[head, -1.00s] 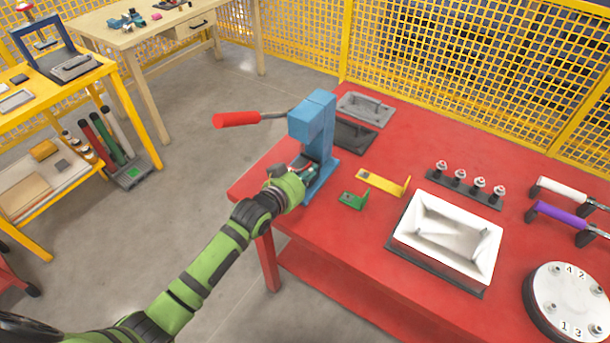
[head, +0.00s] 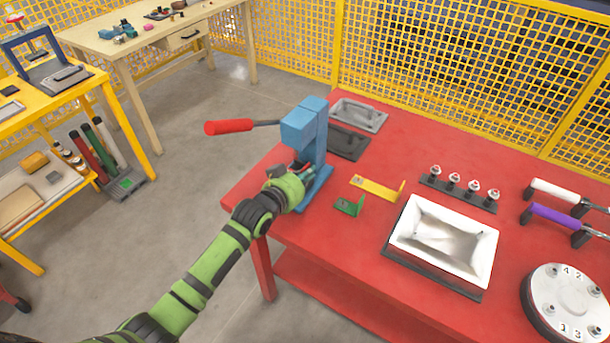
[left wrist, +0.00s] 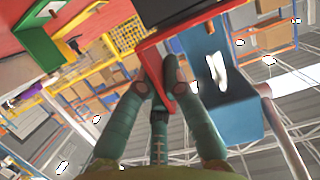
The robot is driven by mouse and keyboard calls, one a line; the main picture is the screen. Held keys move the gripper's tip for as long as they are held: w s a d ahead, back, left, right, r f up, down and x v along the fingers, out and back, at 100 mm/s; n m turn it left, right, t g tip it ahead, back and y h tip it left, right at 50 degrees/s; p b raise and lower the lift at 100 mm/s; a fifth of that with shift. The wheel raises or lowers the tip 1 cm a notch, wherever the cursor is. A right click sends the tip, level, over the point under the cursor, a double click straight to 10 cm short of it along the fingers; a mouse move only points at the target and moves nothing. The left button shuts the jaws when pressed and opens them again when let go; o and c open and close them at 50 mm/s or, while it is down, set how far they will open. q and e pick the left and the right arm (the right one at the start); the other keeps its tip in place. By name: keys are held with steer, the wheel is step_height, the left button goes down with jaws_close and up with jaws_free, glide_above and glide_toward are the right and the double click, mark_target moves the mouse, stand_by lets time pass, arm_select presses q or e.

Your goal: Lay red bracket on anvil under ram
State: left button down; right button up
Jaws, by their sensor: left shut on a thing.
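The blue arbor press (head: 300,130) with a red-gripped lever (head: 229,127) stands at the left corner of the red table. My left gripper (head: 298,172) is at the press, low in front of its column. In the left wrist view, its fingers (left wrist: 157,85) are shut on the red bracket (left wrist: 150,50), with part of the press (left wrist: 228,95) close on the right. The bracket is mostly hidden by the gripper in the head view. Whether it touches the anvil cannot be told. My right gripper does not show.
A green bracket (head: 349,207) and a yellow bracket (head: 378,188) lie right of the press. A white bin (head: 442,240), a row of studs (head: 459,192) and a numbered disc (head: 562,300) stand farther right. Floor is free left of the table.

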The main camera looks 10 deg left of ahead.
arm_select(q)
steer(key=shift+w+d+b, duration=0.25)
steer(key=shift+w+b, duration=0.05)
steer(key=shift+w, duration=0.4)
steer(key=shift+w+d+b, duration=0.25)
steer(key=shift+w+b, duration=0.05)
steer(key=shift+w, duration=0.35)
steer(key=shift+r, duration=0.1)
steer(key=shift+f, duration=0.3)
steer(key=c, duration=1.3)
jaws_free()
steer(key=v, duration=1.2)
